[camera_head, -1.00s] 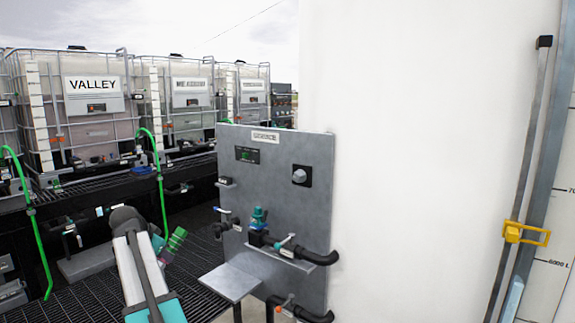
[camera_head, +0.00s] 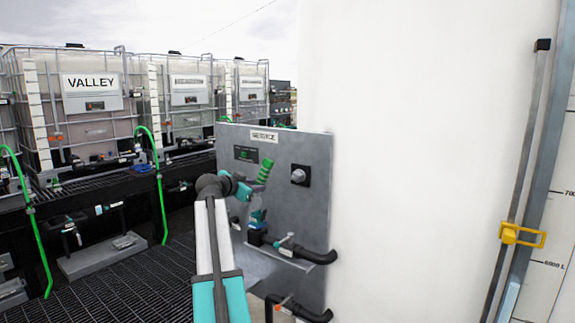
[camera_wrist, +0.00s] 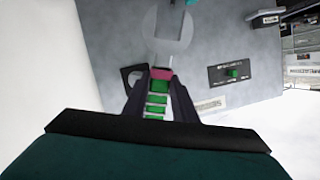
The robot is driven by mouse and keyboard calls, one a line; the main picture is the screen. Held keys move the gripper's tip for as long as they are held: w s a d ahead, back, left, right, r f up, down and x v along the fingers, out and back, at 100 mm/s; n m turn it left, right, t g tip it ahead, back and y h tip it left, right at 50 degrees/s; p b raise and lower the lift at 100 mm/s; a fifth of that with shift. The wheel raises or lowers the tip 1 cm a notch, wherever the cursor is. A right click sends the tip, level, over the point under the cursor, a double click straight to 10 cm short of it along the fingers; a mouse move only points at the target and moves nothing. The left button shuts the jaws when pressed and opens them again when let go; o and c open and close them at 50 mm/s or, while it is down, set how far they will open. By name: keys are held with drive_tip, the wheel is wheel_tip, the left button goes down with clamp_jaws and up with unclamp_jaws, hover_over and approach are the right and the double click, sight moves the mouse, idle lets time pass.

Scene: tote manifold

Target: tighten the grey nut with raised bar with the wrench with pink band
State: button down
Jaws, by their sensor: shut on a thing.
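My gripper (camera_wrist: 157,84) is shut on the wrench with pink band (camera_wrist: 157,74). The wrench has a green ribbed handle and a grey head that points away from me in the wrist view. In the head view the green handle (camera_head: 265,170) sticks up from my gripper (camera_head: 245,187), in front of the grey panel. A round grey fitting (camera_head: 299,175) on a black square plate sits on the panel to the right. I cannot tell whether it has a raised bar, and no nut is clearly seen.
A big white tank (camera_head: 420,150) stands at the right. Caged totes (camera_head: 95,110) line the left behind dark grating.

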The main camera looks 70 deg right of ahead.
drive_tip(key=s+d+r+m+g+h, duration=0.1)
drive_tip(key=s+d+r, duration=0.5)
drive_tip(key=s, duration=0.4)
drive_tip(key=shift+r+g, duration=0.4)
drive_tip(key=shift+r, duration=0.3)
drive_tip(key=shift+d+p, duration=0.3)
drive_tip(key=shift+p, duration=0.1)
